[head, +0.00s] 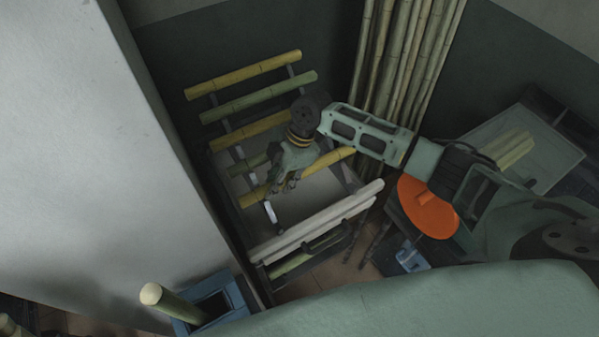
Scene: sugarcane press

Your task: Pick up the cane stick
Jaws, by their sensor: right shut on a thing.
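Several cane sticks lie across a slanted rack in the middle of the head view. The top one is a yellow cane stick (243,74), with a green cane stick (258,97) below it. My right gripper (284,188) reaches down over the rack and is shut on a lower yellow cane stick (333,158). The gripper covers the middle of this stick, and both ends show. The stick still lies along the rack's slope; I cannot tell whether it touches the rack. My left gripper is not in view.
Tall cane poles (405,60) lean at the back wall. Pale bars (320,222) cross the rack's front. An orange disc (428,207) is right of the rack. A blue box (215,305) with an upright cane stands at bottom left, beside a white panel (80,150).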

